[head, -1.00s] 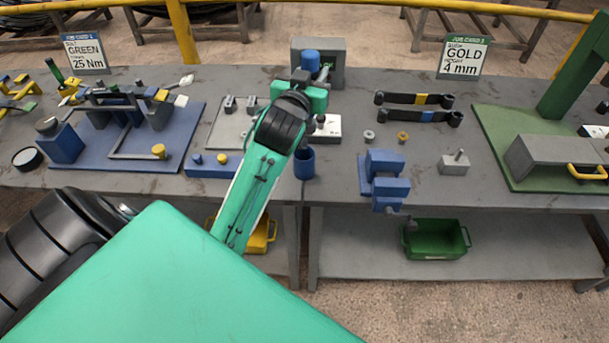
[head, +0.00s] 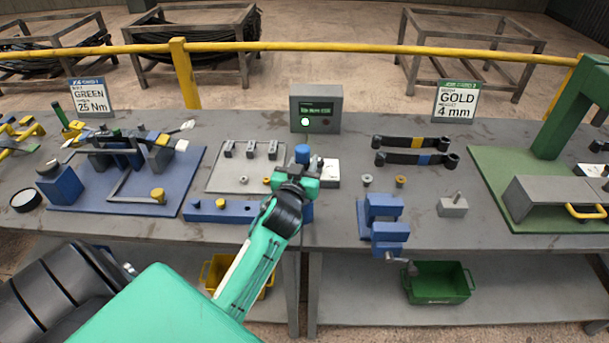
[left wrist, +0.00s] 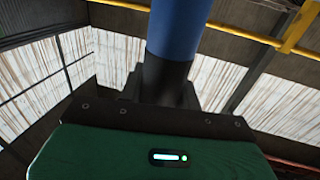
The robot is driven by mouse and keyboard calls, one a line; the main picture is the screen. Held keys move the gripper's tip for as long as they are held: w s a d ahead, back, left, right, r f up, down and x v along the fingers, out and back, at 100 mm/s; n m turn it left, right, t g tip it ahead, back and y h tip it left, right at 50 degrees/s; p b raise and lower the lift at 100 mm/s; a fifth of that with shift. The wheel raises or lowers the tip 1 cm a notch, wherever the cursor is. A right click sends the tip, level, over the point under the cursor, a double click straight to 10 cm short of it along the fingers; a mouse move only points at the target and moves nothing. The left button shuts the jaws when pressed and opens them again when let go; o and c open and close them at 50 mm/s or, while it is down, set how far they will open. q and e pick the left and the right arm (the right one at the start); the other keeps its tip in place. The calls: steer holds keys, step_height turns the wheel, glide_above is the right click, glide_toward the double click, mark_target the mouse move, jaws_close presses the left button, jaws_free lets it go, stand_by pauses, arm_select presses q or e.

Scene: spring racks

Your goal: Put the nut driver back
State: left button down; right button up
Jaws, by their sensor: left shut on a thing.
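The nut driver's blue handle (head: 302,153) stands up above my left gripper (head: 300,172) in the head view. In the left wrist view the blue handle (left wrist: 180,30) rises from a dark collar, and the gripper is shut on the tool. The tool's lower end is hidden behind the gripper and arm. A blue cup-like holder (head: 307,212) is at the table's front edge, just below the gripper in the picture and partly covered by my arm. I cannot tell whether the tool touches it. My right gripper is not in view.
A grey box with a lit green screen (head: 316,112) stands behind. A white-topped box (head: 328,172) is close right of the gripper. A blue clamp fixture (head: 384,208) is further right.

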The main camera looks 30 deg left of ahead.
arm_select(q)
step_height(320, 180, down, 4)
steer(key=shift+f, duration=0.35)
steer(key=shift+f, duration=0.15)
steer(key=c, duration=1)
jaws_free()
steer(key=shift+s, duration=0.1)
